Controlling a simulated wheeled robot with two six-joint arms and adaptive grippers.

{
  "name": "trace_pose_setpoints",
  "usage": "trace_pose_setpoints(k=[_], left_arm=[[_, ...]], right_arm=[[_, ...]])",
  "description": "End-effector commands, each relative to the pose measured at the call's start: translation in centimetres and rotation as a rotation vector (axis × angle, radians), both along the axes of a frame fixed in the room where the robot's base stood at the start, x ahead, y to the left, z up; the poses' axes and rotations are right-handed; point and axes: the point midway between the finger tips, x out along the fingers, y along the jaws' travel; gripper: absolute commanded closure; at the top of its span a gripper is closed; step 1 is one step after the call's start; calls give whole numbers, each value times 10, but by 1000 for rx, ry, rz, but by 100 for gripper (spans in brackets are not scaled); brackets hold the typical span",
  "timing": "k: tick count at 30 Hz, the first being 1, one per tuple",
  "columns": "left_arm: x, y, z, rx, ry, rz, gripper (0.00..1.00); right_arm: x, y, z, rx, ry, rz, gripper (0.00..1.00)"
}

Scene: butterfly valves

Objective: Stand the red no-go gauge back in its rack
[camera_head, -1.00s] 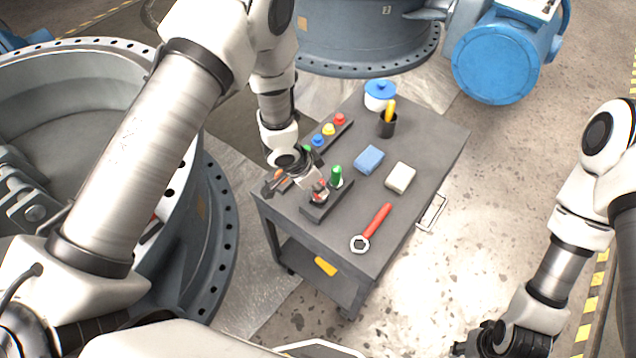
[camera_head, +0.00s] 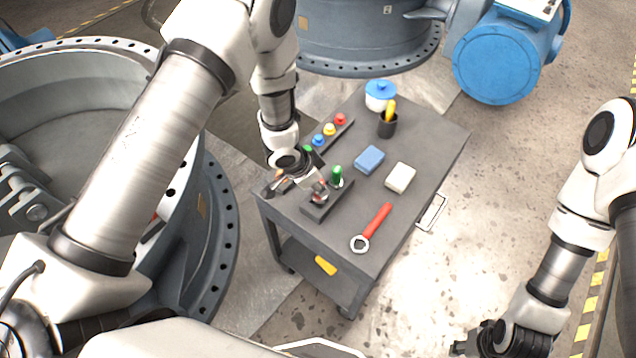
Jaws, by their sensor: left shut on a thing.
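The dark rack (camera_head: 341,195) lies on the grey cart top, with a green gauge (camera_head: 337,175) standing in its far end. My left gripper (camera_head: 318,187) is over the rack's near end, pointing down, and shut on the red gauge (camera_head: 321,197). Only small red and metallic bits of this gauge show between the fingers. It is at or just above the rack; I cannot tell whether it is seated. My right gripper (camera_head: 480,343) is low at the bottom edge, far from the cart, and its jaws are unclear.
The cart top (camera_head: 425,150) also holds a red-handled wrench (camera_head: 375,222), a blue block (camera_head: 369,159), a white block (camera_head: 400,177), a dark cup (camera_head: 387,127), a blue-lidded pot (camera_head: 380,96) and a strip with coloured knobs (camera_head: 329,130). An orange item lies partly hidden by the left gripper.

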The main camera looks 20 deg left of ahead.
Motion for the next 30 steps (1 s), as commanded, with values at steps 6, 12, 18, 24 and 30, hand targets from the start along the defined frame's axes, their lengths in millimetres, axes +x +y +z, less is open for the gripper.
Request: trace_pose_setpoints(k=[6, 12, 18, 24, 30], left_arm=[[0, 0, 0, -1, -1, 0, 100], [1, 0, 0, -1, -1, 0, 100], [0, 0, -4, 0, 0, 0, 100], [0, 0, -12, 0, 0, -1, 100], [1, 0, -14, -1, -1, 0, 100]], right_arm=[[0, 0, 3, 0, 0, 0, 60], [0, 0, 3, 0, 0, 0, 60], [0, 0, 0, 0, 0, 0, 60], [0, 0, -4, 0, 0, 0, 60], [0, 0, -5, 0, 0, 0, 60]])
